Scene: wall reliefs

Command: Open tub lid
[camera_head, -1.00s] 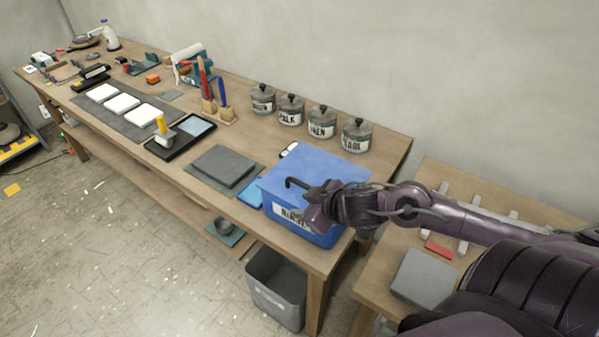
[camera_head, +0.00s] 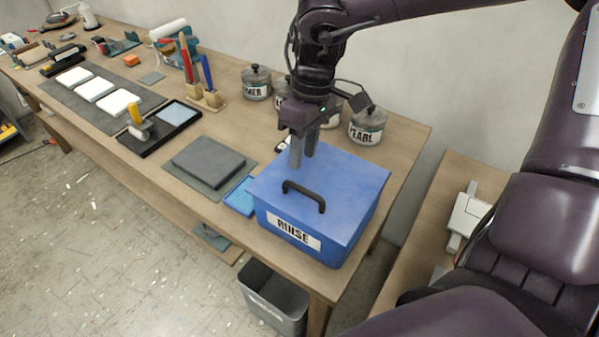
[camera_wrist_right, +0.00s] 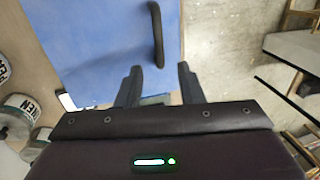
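The blue tub (camera_head: 337,247) with a "RINSE" label stands at the near right end of the long bench. Its flat blue lid (camera_head: 345,185) is on it and looks closed. A black arched handle (camera_head: 305,193) stands on the lid; it also shows in the right wrist view (camera_wrist_right: 157,38). My right gripper (camera_head: 303,163) points down over the back part of the lid, behind the handle and apart from it. Its fingers (camera_wrist_right: 158,74) are spread with nothing held between them. My left gripper is in neither view.
Glass jars (camera_head: 366,126) stand behind the tub, partly hidden by my right arm. A blue pad (camera_head: 241,196) and a grey slab (camera_head: 208,163) lie left of it. A grey bin (camera_head: 272,298) stands on the floor below. A side table (camera_head: 425,240) is at right.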

